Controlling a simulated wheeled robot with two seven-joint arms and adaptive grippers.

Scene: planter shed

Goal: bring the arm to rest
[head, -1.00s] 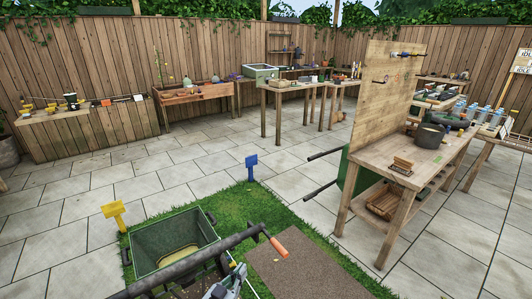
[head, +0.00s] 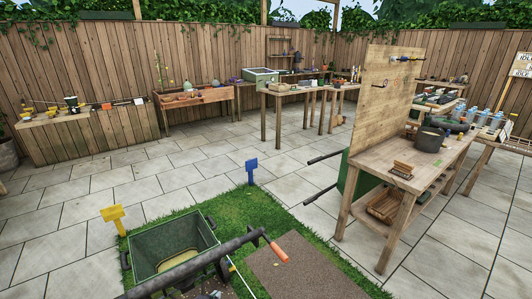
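Neither of my grippers shows clearly in the head view. Only small grey and dark parts show at the bottom edge, below the green tub (head: 150,243), and I cannot tell what they are. The green tub stands open on the grass with some tan material in its bottom. Whether anything is held is not visible.
A workbench (head: 402,172) with an upright board (head: 384,100) stands at right, with a dark pot (head: 429,139) on it. A yellow marker (head: 113,216) and a blue marker (head: 251,169) stand by the grass. The paving (head: 200,158) behind is largely clear.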

